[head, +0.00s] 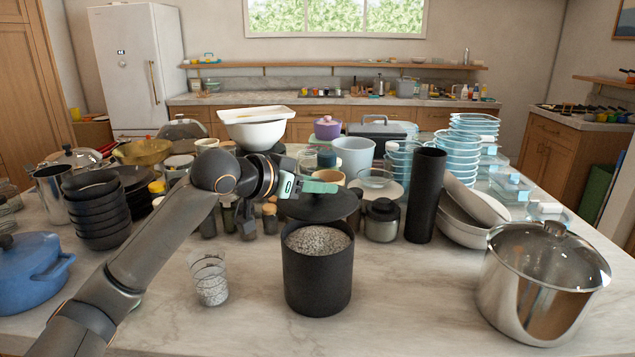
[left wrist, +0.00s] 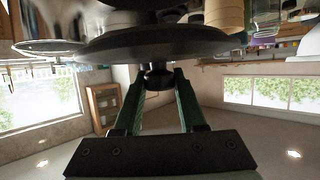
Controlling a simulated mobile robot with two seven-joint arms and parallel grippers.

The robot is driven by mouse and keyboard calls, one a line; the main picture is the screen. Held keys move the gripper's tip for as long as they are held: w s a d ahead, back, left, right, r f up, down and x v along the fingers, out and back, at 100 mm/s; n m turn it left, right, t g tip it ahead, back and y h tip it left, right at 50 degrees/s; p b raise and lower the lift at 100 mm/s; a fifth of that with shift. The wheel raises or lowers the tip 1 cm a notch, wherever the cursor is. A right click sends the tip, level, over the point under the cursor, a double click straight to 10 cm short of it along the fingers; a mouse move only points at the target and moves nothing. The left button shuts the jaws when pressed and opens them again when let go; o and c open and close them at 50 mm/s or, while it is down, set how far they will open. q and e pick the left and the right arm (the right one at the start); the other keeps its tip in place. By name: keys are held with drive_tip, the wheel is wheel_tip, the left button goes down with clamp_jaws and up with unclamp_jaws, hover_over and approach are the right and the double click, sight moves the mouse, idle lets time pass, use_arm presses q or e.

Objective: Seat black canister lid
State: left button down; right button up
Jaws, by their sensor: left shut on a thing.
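The black canister (head: 317,285) stands upright on the marble counter, open at the top and full of speckled grey grains (head: 317,240). The round black lid (head: 318,208) is just above or behind the canister's far rim in the head view and does not cover the opening. My left gripper (head: 318,187), with green fingers, is shut on the lid's knob. In the left wrist view the fingers (left wrist: 160,88) close on the knob (left wrist: 159,76) under the wide lid disc (left wrist: 150,42). My right gripper is not in view.
A clear patterned glass (head: 209,280) stands left of the canister. A steel pot (head: 540,285) is at right and a blue pot (head: 28,270) at far left. A small lidded black jar (head: 382,222) and tall black cylinder (head: 425,195) stand behind right. The front counter is mostly clear.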

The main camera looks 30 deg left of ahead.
sight(318, 208)
use_arm(q)
drive_tip(key=shift+f+b, duration=1.45)
drive_tip(key=shift+f, duration=1.25)
drive_tip(key=shift+p, duration=0.3)
drive_tip(key=shift+p, duration=0.7)
drive_tip(key=shift+f+b, duration=0.6)
drive_tip(key=shift+f, duration=0.4)
drive_tip(key=shift+c, duration=2)
unclamp_jaws()
